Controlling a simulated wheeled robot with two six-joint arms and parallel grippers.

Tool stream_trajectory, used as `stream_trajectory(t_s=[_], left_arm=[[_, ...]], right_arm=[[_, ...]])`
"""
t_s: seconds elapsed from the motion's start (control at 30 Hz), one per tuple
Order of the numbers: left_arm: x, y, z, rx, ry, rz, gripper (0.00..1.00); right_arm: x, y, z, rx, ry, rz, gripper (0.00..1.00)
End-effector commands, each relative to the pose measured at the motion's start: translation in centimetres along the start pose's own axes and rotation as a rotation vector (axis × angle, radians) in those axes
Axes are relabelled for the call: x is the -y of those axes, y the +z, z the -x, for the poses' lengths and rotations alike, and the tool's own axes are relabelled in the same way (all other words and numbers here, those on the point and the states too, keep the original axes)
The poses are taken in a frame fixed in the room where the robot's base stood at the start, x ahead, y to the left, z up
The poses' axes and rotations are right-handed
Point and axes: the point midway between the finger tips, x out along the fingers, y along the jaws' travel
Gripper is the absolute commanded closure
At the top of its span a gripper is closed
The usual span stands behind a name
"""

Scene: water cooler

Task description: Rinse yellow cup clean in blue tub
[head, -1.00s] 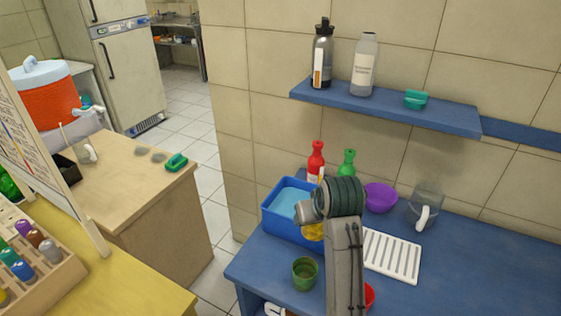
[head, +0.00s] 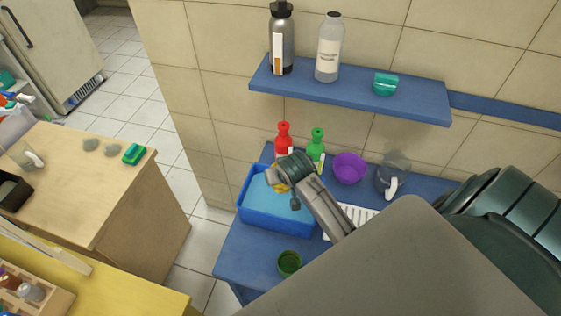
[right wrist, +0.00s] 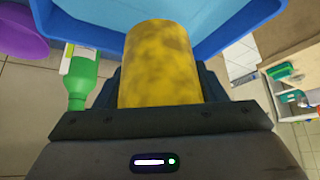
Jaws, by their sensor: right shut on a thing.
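The yellow cup (right wrist: 160,65) has brown smudges on its side. My right gripper (right wrist: 160,95) is shut on it. In the head view a small part of the cup (head: 280,187) shows beside my right gripper (head: 284,181), over the inside of the blue tub. The blue tub (head: 275,217) stands at the left end of the blue table and holds light blue water (head: 262,198). The tub's wall (right wrist: 225,35) also shows behind the cup in the right wrist view. I cannot tell whether the cup touches the water. My left gripper is not in view.
A red bottle (head: 283,140) and a green bottle (head: 317,146) stand behind the tub. A purple bowl (head: 349,168), a clear mug (head: 392,175) and a white rack (head: 355,214) are to its right. A green cup (head: 289,262) stands in front. A blue shelf (head: 350,92) hangs above.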

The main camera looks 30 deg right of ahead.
Motion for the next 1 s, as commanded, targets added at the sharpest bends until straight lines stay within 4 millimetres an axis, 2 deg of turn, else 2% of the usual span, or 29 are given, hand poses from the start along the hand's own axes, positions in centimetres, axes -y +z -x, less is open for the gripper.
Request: stream_trajectory(t_s=[0.33, 0.77, 1.0], left_arm=[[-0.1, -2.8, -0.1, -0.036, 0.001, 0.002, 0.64], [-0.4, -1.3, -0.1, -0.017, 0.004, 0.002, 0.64], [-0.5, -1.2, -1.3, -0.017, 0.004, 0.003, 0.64]], right_arm=[[0.0, 1.4, -2.1, 0.001, 0.000, 0.000, 0.59], [0.1, 3.2, -5.0, 0.002, 0.000, 0.001, 0.59], [0.1, 4.3, -6.8, 0.001, 0.000, 0.001, 0.59]])
